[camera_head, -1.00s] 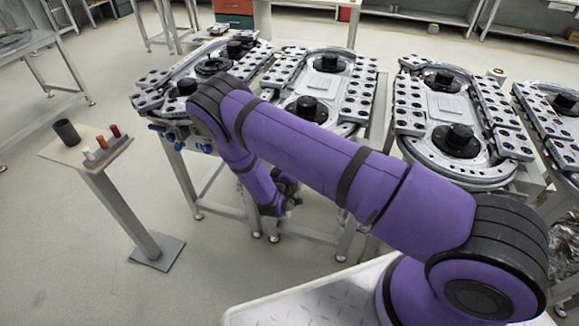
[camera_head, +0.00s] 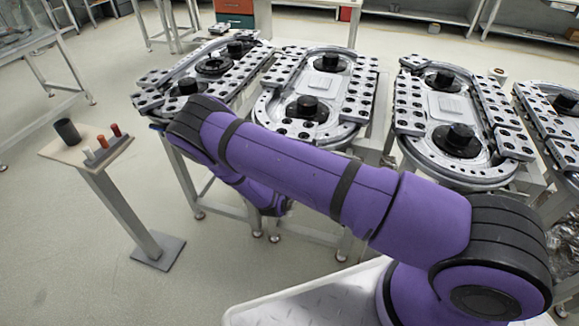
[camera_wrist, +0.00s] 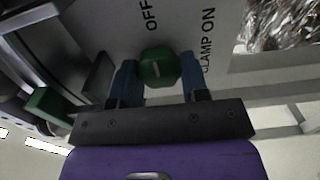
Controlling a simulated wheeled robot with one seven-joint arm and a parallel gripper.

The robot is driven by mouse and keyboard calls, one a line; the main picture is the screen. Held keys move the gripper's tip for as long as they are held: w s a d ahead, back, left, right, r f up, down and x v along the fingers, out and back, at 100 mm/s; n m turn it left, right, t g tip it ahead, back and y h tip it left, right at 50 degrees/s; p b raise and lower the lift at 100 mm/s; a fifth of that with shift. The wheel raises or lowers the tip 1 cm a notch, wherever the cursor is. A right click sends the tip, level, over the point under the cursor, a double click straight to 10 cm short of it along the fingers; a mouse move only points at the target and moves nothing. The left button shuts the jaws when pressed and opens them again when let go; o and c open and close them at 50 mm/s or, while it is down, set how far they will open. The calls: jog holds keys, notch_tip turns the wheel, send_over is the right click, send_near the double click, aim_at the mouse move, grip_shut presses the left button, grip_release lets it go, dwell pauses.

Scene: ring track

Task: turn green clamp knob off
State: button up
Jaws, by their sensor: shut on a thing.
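The green clamp knob (camera_wrist: 160,67) is at the top middle of the wrist view, on a grey panel (camera_wrist: 182,22) lettered "OFF" and "CLAMP ON". In the head view my purple arm reaches across to the left tables. There my gripper and the knob are hidden behind the arm.
Ring tracks (camera_head: 318,95) on metal frames stand in a row behind my arm. A small stand (camera_head: 85,150) with a dark cup and several coloured pegs is at the left. Crumpled foil (camera_wrist: 275,25) lies at the wrist view's upper right. Open floor is at the lower left.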

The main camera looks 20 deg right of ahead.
dwell(0.3)
jog(key=o, duration=0.9)
jog(key=shift+s+a, duration=0.1)
jog(key=v, duration=1)
jog(key=shift+s+a, duration=0.15)
jog(key=shift+s, duration=0.1)
